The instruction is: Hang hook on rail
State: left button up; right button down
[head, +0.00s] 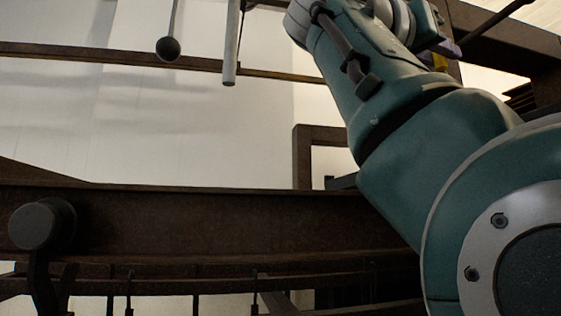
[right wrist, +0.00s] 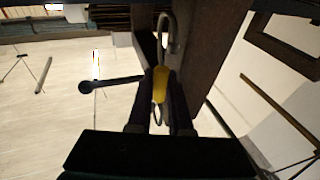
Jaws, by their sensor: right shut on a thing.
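The hook is metal with a yellow middle (right wrist: 160,82). In the right wrist view its curved silver upper end (right wrist: 164,28) points away from me, and a thinner metal loop shows at its lower end. My right gripper (right wrist: 161,92) is shut on the yellow part, one dark finger on each side. In the head view a small patch of yellow (head: 439,62) shows at the top right, mostly hidden by my teal right arm. A dark rod with a ball end (right wrist: 112,82) lies just left of the hook; I cannot tell whether they touch or whether it is the rail. My left gripper is out of view.
A rusty brown beam (head: 230,225) crosses the lower head view, with a dark round knob (head: 36,224) at its left. A ball-ended rod (head: 168,47) and a pale rod (head: 231,50) hang at the top. A brown beam (right wrist: 207,50) stands close right of the hook.

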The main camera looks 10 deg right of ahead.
jog(key=s+a+f+b, duration=0.1)
jog(key=s+a+b, duration=0.1)
jog(key=s+b, duration=0.3)
jog(key=s+a+f+b, duration=0.2)
jog(key=s+b, duration=0.2)
jog(key=s, duration=0.4)
jog(key=shift+s+a+b, duration=0.15)
jog(key=shift+s+b, duration=0.1)
jog(key=shift+b, duration=0.15)
dwell(1.1)
